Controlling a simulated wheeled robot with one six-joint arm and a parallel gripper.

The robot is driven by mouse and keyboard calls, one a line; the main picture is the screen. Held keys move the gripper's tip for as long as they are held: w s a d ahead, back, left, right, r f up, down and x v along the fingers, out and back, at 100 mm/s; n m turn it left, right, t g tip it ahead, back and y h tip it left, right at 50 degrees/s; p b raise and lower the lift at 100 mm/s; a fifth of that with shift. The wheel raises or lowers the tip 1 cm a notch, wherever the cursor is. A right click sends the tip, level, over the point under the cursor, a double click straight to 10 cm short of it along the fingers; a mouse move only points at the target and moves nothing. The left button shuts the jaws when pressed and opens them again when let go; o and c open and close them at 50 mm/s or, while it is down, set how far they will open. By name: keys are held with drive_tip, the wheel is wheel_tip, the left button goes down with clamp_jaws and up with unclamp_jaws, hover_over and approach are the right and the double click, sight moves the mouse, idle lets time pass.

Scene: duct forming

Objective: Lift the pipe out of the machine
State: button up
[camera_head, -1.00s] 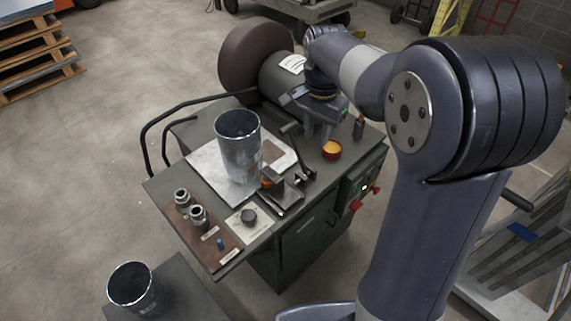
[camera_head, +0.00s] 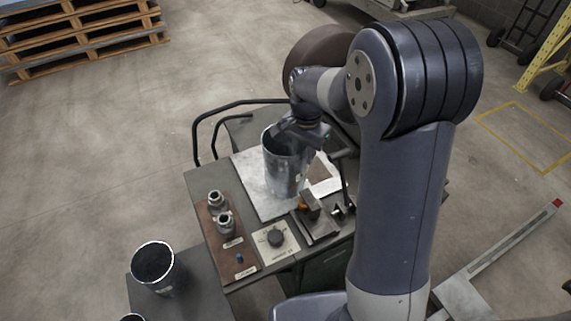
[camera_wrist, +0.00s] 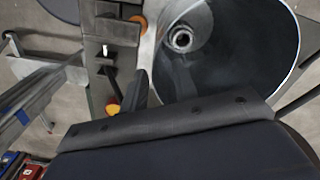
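The grey metal pipe (camera_head: 283,172) stands upright on the pale plate of the machine (camera_head: 258,195). In the wrist view its open top (camera_wrist: 228,62) fills the upper right, and a round metal fitting (camera_wrist: 181,39) shows inside it. My gripper (camera_head: 302,143) is at the pipe's upper right rim in the head view. In the wrist view a dark finger-like part shows beside the left of the rim, and the dark wrist body covers the bottom. The fingertips are mostly hidden, so I cannot tell whether they touch or grip the pipe.
Another pipe (camera_head: 154,268) stands on a low table (camera_head: 190,285) at the lower left, with part of a further rim at the bottom edge.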

drive_tip(key=shift+c, duration=0.6)
clamp_jaws()
idle(0.8)
